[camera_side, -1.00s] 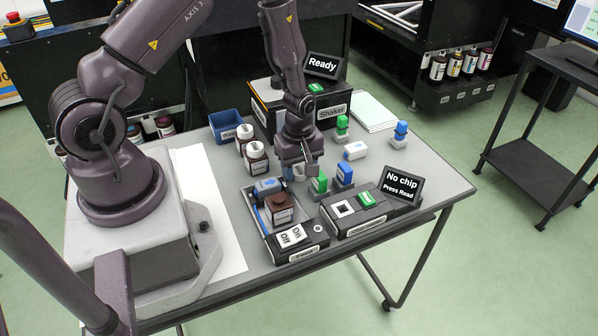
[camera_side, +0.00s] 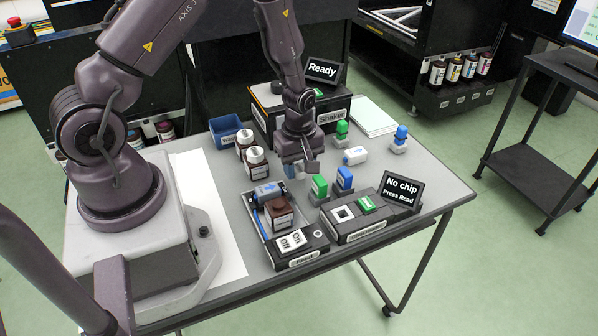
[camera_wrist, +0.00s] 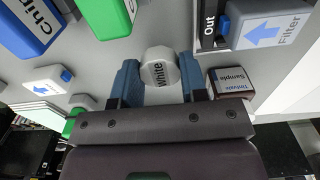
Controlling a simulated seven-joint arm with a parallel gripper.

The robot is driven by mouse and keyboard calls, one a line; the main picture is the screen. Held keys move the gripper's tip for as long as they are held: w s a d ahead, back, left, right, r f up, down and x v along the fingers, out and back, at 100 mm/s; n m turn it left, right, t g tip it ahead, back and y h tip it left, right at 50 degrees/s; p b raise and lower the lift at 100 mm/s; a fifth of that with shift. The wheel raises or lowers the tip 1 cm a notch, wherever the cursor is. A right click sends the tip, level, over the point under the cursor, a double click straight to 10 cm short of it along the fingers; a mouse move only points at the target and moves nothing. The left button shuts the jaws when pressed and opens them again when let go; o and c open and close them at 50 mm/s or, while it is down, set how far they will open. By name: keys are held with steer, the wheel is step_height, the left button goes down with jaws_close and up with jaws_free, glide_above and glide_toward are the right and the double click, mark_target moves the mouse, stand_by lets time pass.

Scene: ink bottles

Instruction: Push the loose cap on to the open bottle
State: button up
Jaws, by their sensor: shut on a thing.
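My gripper (camera_side: 298,168) is shut on a white cap (camera_wrist: 160,66) marked "White". In the wrist view, the cap sits between the blue fingers of my gripper (camera_wrist: 160,82); in the side view it is mostly hidden. My gripper hangs above the table, behind and to the right of a brown bottle (camera_side: 279,213). That bottle stands upright in a tray beside the blue filter block (camera_side: 268,193), with no white cap on it. A bottle labelled "Sample" (camera_wrist: 231,84) shows right of the cap in the wrist view, apart from it.
Two white-capped bottles (camera_side: 255,161) stand left of my gripper, near a blue waste bin (camera_side: 228,128). Green (camera_side: 319,187) and blue (camera_side: 344,178) blocks stand close on the right. A switch box (camera_side: 296,247) and a "No chip" screen (camera_side: 401,188) are in front.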

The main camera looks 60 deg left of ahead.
step_height(320, 180, up, 6)
steer(key=shift+r, duration=0.15)
steer(key=d+r+m, duration=0.1)
steer(key=d+r, duration=0.2)
steer(key=d, duration=0.1)
steer(key=r, duration=0.1)
glide_above(278, 203)
steer(key=shift+r+n, duration=0.2)
steer(key=shift+n, duration=0.2)
steer(key=shift+f, duration=3.2)
steer(key=shift+f, duration=0.15)
